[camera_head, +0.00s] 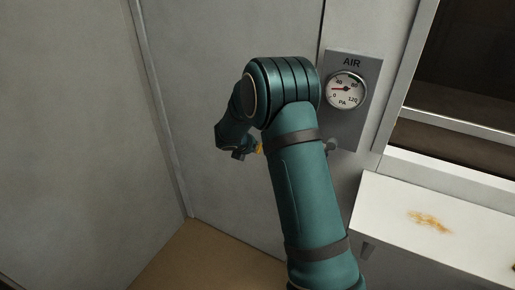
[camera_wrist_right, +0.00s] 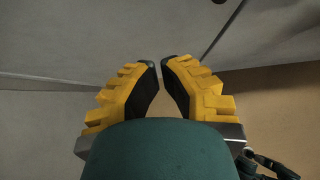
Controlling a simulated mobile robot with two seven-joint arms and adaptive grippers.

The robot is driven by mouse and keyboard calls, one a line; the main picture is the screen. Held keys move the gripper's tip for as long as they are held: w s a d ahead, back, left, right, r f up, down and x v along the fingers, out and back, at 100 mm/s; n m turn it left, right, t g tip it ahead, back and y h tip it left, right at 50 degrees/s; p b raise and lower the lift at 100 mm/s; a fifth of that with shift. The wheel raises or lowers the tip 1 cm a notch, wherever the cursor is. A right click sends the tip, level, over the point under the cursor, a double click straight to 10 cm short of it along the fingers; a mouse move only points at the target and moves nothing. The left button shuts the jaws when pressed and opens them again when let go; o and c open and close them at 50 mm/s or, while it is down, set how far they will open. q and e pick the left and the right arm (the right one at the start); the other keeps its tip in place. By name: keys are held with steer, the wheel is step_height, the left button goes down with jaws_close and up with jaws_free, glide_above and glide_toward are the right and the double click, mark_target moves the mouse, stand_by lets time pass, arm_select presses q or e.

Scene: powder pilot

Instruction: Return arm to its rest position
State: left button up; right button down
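My right arm rises from the bottom of the head view and bends at a dark green elbow in front of a grey door. Its far end points down behind the forearm, and only a scrap of yellow finger from my right gripper (camera_head: 259,149) shows there. In the right wrist view the right gripper (camera_wrist_right: 161,62) has two yellow fingers with dark pads. Their tips are almost together, with a narrow gap and nothing held between them.
A grey panel with an AIR gauge (camera_head: 346,90) stands close right of my elbow. A grey knob (camera_head: 332,146) sits beside the forearm. A white counter (camera_head: 385,208) with a brownish powder smear (camera_head: 430,221) lies at right, below a window. Tan floor (camera_head: 190,262) is clear at lower left.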

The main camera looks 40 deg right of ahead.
steer(key=shift+s+a+r, duration=0.1)
steer(key=shift+a+r, duration=0.25)
steer(key=shift+a, duration=0.05)
stand_by(0.4)
steer(key=s+a+f+m+g+y, duration=0.1)
steer(key=s+a+f+m+y, duration=0.35)
steer(key=a+f, duration=0.4)
steer(key=s+a+f+m+g+y, duration=0.1)
steer(key=s+a+f+m+y, duration=0.2)
steer(key=s+a+f, duration=0.5)
steer(key=s+a+f+m+y, duration=0.1)
steer(key=s+a+m+y, duration=0.1)
steer(key=s+a+m, duration=0.3)
steer(key=s+a+f+m+y, duration=0.2)
steer(key=s+a+m, duration=0.4)
steer(key=a+m, duration=0.5)
steer(key=a, duration=0.3)
steer(key=shift+s+f+m+y, duration=0.2)
steer(key=shift+m+y, duration=0.15)
steer(key=shift+d, duration=0.1)
